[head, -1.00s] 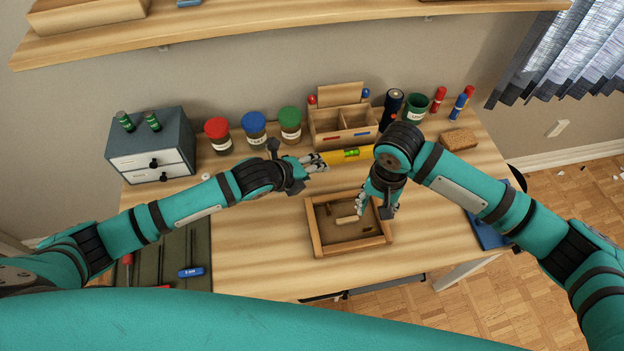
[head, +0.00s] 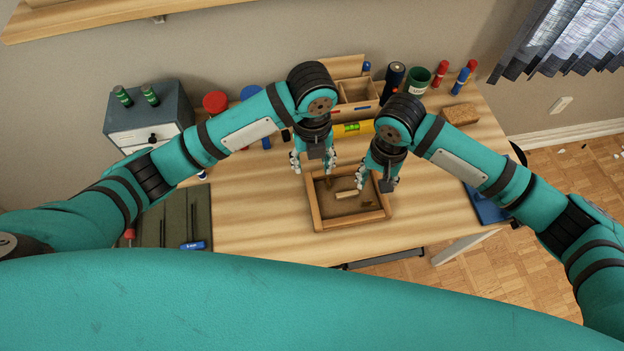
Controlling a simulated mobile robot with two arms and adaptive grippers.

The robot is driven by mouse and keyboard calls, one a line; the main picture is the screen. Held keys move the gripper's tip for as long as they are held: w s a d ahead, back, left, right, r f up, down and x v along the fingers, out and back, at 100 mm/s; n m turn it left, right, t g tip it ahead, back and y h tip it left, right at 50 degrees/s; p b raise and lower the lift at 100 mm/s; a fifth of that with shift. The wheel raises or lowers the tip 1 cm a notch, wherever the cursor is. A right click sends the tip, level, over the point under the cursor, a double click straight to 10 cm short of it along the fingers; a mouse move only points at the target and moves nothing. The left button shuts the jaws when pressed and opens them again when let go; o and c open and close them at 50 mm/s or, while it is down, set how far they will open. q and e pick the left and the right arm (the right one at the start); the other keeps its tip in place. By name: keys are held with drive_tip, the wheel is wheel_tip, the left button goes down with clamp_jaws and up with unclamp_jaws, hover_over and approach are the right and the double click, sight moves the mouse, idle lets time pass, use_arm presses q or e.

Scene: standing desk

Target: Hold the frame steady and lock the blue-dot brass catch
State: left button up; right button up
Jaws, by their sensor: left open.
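A wooden frame (head: 353,222) with a brown panel inside lies on the desk at the centre. A small pale wooden block (head: 347,193) lies on the panel. Small dark marks show on the panel, too small to make out as catches; no blue dot can be made out. My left gripper (head: 314,168) points down, open and empty, over the frame's far left corner. My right gripper (head: 376,184) points down at the far part of the frame's right side. Its fingers stand apart and hide that corner; whether they touch the rail is unclear.
Behind the frame stand a wooden organizer (head: 357,90), a yellow level (head: 352,128), a dark flashlight (head: 394,80) and a green cup (head: 418,82). A grey drawer box (head: 150,112) stands left, a tool mat (head: 174,207) in front.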

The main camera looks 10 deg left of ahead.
sight(312, 194)
use_arm(q)
wheel_tip(312, 194, down, 15)
drive_tip(key=shift+f, duration=0.1)
idle(0.3)
